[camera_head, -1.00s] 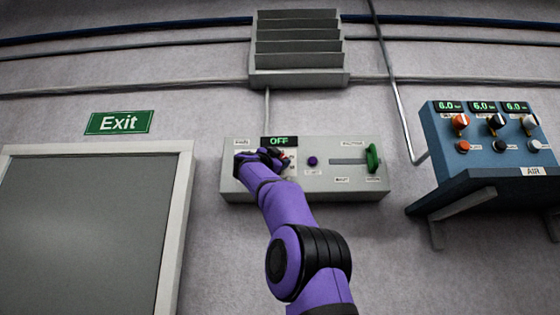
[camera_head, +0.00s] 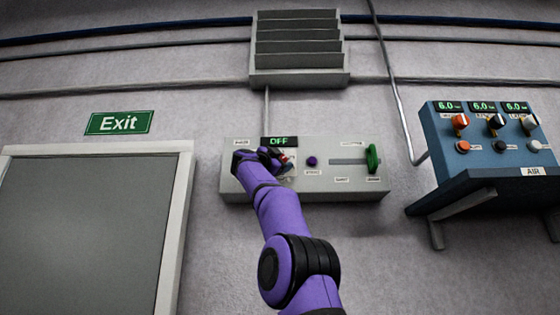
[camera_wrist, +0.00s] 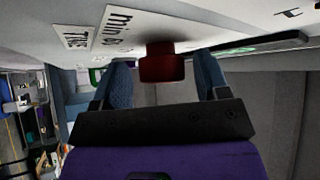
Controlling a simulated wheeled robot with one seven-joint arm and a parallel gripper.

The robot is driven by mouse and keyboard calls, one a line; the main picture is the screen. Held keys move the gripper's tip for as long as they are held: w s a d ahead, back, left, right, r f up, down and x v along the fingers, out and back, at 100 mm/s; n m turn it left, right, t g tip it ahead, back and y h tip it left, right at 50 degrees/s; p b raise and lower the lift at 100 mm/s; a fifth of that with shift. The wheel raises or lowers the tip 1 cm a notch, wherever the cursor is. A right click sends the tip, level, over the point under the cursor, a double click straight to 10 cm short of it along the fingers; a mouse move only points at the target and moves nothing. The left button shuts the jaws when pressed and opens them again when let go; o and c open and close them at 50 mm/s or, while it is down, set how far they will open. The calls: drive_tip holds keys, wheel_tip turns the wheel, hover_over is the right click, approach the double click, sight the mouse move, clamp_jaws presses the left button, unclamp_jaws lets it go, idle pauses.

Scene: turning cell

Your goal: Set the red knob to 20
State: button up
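The red knob (camera_wrist: 162,68) sticks out from the light panel face in the wrist view. My gripper (camera_wrist: 163,80) is open, with one blue-grey finger on either side of the knob and a visible gap to each. In the head view my gripper is at the left part of the grey control box (camera_head: 330,192), and my wrist mostly hides the knob. The green display (camera_head: 279,141) above reads OFF. Labels "TIME" and "min 60" show beside the knob in the wrist view. The knob's pointer cannot be made out.
A purple button (camera_head: 312,161) and a slider with a green handle (camera_head: 373,158) sit right of the knob on the same box. A blue air panel (camera_head: 480,155) with several knobs projects at the right. A grey door (camera_head: 85,235) is at the left.

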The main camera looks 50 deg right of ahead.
drive_tip(key=shift+a, duration=0.1)
drive_tip(key=v, duration=1)
drive_tip(key=shift+a+f, duration=0.15)
drive_tip(key=shift+a, duration=0.2)
idle(0.4)
